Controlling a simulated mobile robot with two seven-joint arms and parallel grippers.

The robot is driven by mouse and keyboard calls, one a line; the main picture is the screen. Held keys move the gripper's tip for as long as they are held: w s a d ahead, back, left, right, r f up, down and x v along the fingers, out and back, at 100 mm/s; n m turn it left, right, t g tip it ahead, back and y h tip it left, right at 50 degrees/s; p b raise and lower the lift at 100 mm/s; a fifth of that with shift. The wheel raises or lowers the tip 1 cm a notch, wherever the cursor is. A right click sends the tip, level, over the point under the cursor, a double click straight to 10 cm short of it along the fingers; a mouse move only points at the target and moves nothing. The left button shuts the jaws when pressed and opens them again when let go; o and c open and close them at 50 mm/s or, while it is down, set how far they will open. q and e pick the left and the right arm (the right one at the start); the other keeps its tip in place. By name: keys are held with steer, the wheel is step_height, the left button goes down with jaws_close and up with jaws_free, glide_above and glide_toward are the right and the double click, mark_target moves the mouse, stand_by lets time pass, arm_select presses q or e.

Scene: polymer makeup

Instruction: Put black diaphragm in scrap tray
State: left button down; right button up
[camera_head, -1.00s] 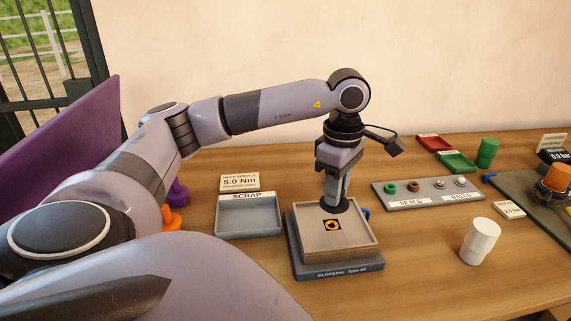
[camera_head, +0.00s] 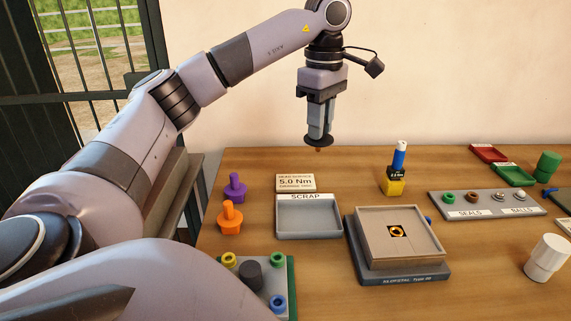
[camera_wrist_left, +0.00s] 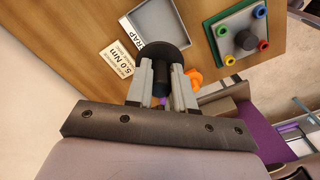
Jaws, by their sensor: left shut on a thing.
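In the left wrist view the disc (camera_wrist_left: 166,45) sits at the fingertips (camera_wrist_left: 164,82) and covers part of the tray. The grey tray labelled SCRAP (camera_head: 309,234) is on the table and looks empty; it also shows in the left wrist view (camera_wrist_left: 181,26). My right gripper is not in view.
A square fixture (camera_head: 443,248) with a walled top and a dark centre stands right of the tray. A torque card (camera_head: 296,183) lies behind the tray. Purple (camera_head: 235,187) and orange (camera_head: 230,218) knobbed pieces stand left of it. A yellow-and-blue tool (camera_head: 395,180) stands behind the fixture.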

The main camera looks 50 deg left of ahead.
arm_select(q)
steer(key=shift+s+a+r, duration=0.2)
steer(key=shift+a+r, duration=0.1)
steer(key=shift+s+a, duration=0.15)
steer(key=b, duration=0.4)
glide_above(308, 222)
step_height(308, 222, down, 9)
steer(key=shift+f, duration=5.4)
steer(key=c, duration=1)
jaws_free()
steer(key=shift+f, duration=0.1)
